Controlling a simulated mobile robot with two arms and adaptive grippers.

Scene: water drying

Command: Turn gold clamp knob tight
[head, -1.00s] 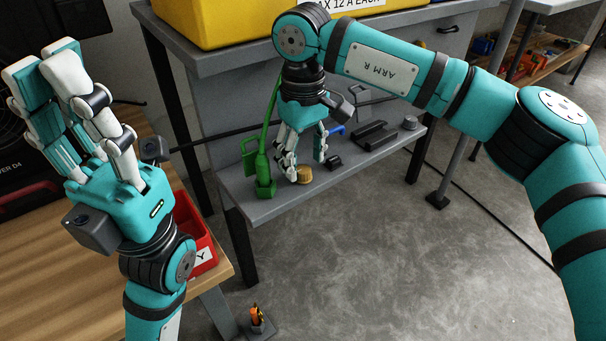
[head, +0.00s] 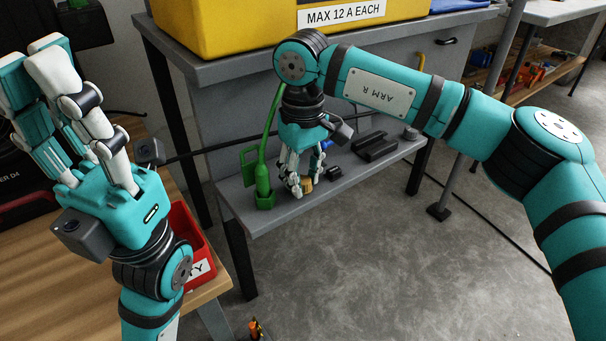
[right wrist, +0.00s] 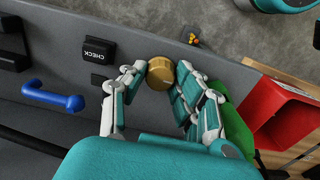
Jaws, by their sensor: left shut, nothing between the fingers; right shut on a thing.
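The gold clamp knob (right wrist: 160,73) is round with a ridged rim and sits at the shelf edge between the fingers of my right gripper (right wrist: 161,80) in the right wrist view. That gripper is shut on it. In the head view my right gripper (head: 299,188) points down at the lower shelf, and the gold knob (head: 307,185) shows partly behind its fingers. My left gripper (head: 35,70) is raised at the left, pointing up, shut and empty, away from the knob.
A green tool (head: 262,178) stands left of my right gripper on the grey shelf (head: 300,209).

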